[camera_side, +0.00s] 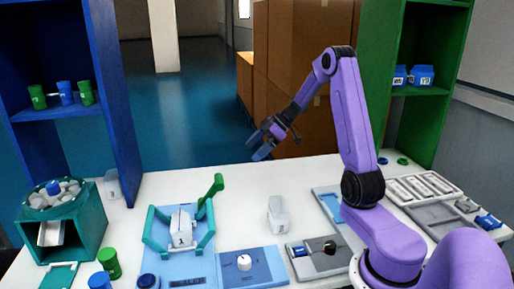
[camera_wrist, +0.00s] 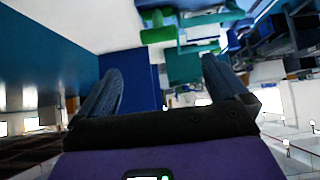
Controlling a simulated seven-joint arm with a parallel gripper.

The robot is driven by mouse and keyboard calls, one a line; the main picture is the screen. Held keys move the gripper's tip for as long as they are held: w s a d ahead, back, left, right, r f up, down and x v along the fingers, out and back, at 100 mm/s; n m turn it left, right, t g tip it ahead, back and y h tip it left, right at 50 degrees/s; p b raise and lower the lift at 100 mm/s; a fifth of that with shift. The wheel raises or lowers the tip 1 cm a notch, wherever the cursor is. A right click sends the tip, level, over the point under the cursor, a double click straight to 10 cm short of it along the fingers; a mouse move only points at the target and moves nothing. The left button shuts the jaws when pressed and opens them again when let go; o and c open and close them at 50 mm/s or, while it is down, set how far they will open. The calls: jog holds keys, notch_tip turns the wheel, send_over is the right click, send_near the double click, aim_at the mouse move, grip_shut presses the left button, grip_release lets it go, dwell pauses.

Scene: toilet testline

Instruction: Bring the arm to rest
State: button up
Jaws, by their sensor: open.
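My arm is purple with dark joints and is bent at the elbow above the right part of the white table. My gripper (camera_side: 262,148) is raised in the air above the far side of the table, pointing down and to the left in the side view. In the wrist view its two blue-grey fingers (camera_wrist: 165,95) stand well apart with nothing between them. It is open and empty, and it touches nothing that I can see.
A blue fixture with teal handles (camera_side: 155,240) stands on the table (camera_side: 240,185) at left centre. A green machine (camera_side: 78,236) is at the far left. A clear container (camera_side: 278,214) stands mid-table. A blue shelf (camera_side: 112,90) and a green shelf (camera_side: 443,60) flank the table.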

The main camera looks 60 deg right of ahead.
jog(key=shift+s+d+r, duration=0.1)
jog(key=shift+r, duration=0.05)
jog(key=s+a+r+n+g+h, duration=0.1)
jog(key=s+a+g, duration=0.35)
jog(key=a, duration=0.75)
jog(key=s+a+n+g, duration=0.1)
jog(key=s+a+g, duration=0.35)
jog(key=a, duration=0.75)
jog(key=s+a+t+h, duration=0.1)
jog(key=s+a+h, duration=0.1)
jog(key=s, duration=0.9)
jog(key=s+a+n+t+h, duration=0.1)
jog(key=s+h, duration=0.2)
jog(key=s, duration=0.8)
jog(key=shift+s+a+r+t, duration=0.15)
jog(key=shift+s+a+t, duration=0.15)
jog(key=shift+a+t, duration=0.1)
